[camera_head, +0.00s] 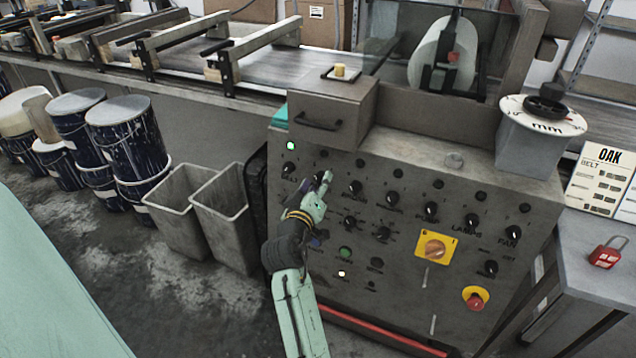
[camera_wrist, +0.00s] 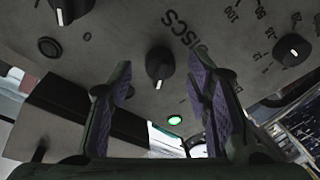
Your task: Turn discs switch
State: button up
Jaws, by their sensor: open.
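The discs switch is a black knob (camera_wrist: 159,65) in the wrist view, next to the printed DISCS label. Its white mark points toward the bottom of that picture, roughly toward a lit green lamp (camera_wrist: 175,122). My gripper (camera_wrist: 162,88) is open and empty, with its two purple-padded fingers apart. The knob shows between and beyond the fingertips; I see no contact. In the head view my gripper (camera_head: 325,178) is at the upper left of the grey control panel (camera_head: 400,275). I cannot tell there which knob is the discs switch.
Other black knobs (camera_head: 355,187) stand close by in rows. The panel carries a yellow-backed rotary switch (camera_head: 435,248) and a red emergency button (camera_head: 475,298). A box with a handle (camera_head: 330,105) sits above. Grey bins (camera_head: 222,205) and paint cans (camera_head: 127,140) stand left.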

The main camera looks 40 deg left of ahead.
jog(key=v, duration=1.1)
